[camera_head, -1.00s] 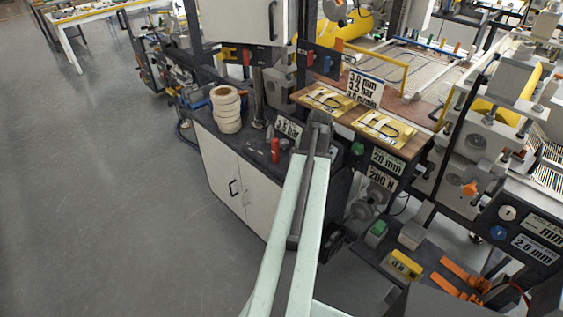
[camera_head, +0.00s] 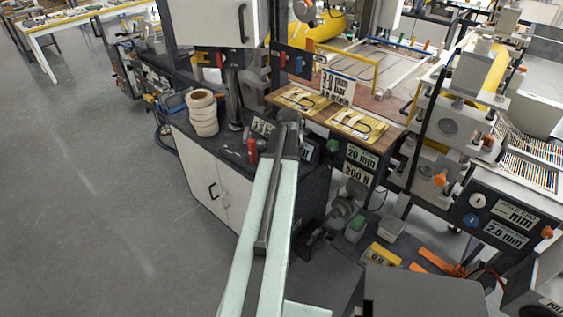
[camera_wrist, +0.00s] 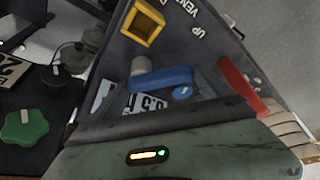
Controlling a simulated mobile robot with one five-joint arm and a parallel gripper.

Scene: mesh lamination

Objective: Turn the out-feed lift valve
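In the wrist view, a dark panel carries upside-down lettering (camera_wrist: 190,18) in which "UP" and "VENT" can be read. On it are a yellow square frame-like part (camera_wrist: 143,24), a blue lever (camera_wrist: 162,79) and a red bar-shaped part (camera_wrist: 243,88). I cannot tell for sure which of these is the lift valve. In the head view, my gripper (camera_head: 287,120) is at the dark end of my pale arm, above the dark bench top beside the "3.5" label. Its fingers cannot be made out. In the wrist view, a greenish housing of mine fills the bottom.
A stack of tape rolls (camera_head: 202,114) and a red upright object (camera_head: 252,151) stand on the cabinet top left of my gripper. A green knob (camera_wrist: 26,127) shows in the wrist view. Yellow sheets (camera_head: 357,125) lie right. Open floor (camera_head: 85,190) is at left.

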